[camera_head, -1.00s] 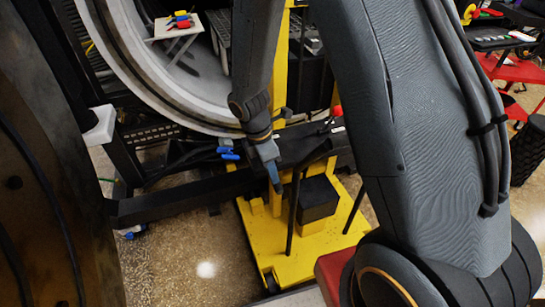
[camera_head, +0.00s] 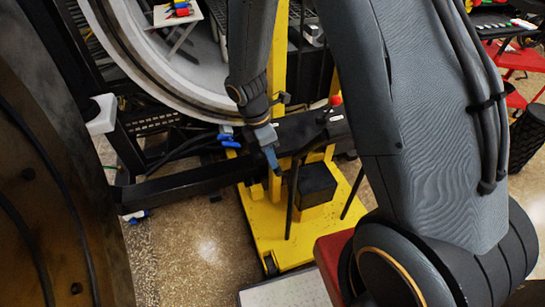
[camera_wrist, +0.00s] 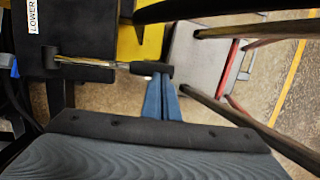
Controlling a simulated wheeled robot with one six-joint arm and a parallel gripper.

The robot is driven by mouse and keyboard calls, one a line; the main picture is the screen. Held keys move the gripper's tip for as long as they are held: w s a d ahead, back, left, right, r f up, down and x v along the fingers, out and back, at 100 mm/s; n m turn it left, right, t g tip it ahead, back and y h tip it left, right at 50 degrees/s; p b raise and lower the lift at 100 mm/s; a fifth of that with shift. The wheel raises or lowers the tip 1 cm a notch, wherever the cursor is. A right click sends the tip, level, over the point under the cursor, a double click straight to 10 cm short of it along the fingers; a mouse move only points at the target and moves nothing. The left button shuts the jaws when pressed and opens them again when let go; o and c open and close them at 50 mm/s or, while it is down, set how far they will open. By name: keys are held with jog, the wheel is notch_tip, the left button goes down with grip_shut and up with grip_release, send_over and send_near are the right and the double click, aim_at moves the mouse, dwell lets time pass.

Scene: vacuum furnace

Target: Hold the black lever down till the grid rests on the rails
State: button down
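The black lever (camera_wrist: 153,68) shows in the wrist view as a thin metal rod with a black handle end, beside a white label reading LOWER (camera_wrist: 31,16). My gripper (camera_wrist: 161,78) has its two blue fingers together, with the tips at the black handle end. I cannot make out how firmly they touch. In the head view my gripper (camera_head: 276,168) points down over the yellow lift cart (camera_head: 258,226), beside its black crossbar; the lever is hard to make out there. I cannot clearly make out the grid or the rails.
A large pale furnace ring (camera_head: 150,85) stands behind at the left, with a dark round door (camera_head: 45,190) in front. A red knob (camera_head: 336,100) sits on the cart's black top. A red cart (camera_head: 518,62) stands at the right. Speckled floor is open at lower left.

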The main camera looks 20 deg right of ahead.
jog(key=s+b+v, duration=0.1)
jog(key=b+v, duration=0.1)
jog(key=v, duration=0.9)
jog(key=shift+s+r, duration=0.25)
jog(key=shift+s, duration=0.05)
jog(key=shift+d, duration=0.1)
dwell(0.4)
jog(key=s+d+m+t+y+b, duration=0.2)
jog(key=s+d+m, duration=0.4)
jog(key=m, duration=1.3)
jog(key=shift+s+d+r+t+b, duration=0.3)
jog(key=shift+s+d+r+b, duration=0.1)
jog(key=shift+d, duration=0.1)
